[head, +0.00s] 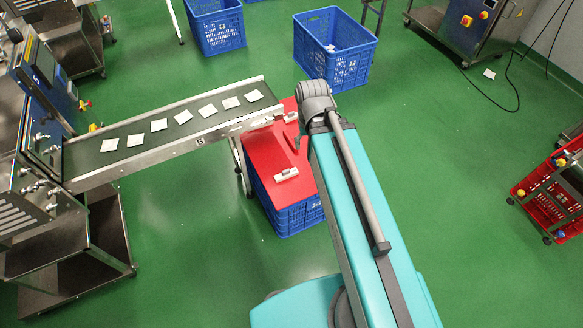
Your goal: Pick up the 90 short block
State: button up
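A red board (262,152) lies on top of a blue crate (290,218) at the end of the conveyor. A small pale block (286,174) lies on the near part of the board. Another small pale piece (291,117) is at the board's far end, close to my grey wrist. A small dark shape shows on the board's right side beside my arm; I cannot tell what it is. Which piece is the 90 short block cannot be told at this size. My arm covers the board's right side, and my gripper's fingers are hidden behind it.
A conveyor (134,157) with several white teabag packets runs from a packing machine (42,95) to the board's left edge. Blue crates (338,68) (216,28) stand at the back. A red crate (548,197) is at right. Green floor right of my arm is clear.

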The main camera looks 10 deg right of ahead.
aim_at(292, 115)
jog(key=z, duration=1.7)
jog(key=i, duration=2.25)
jog(key=u, duration=0.05)
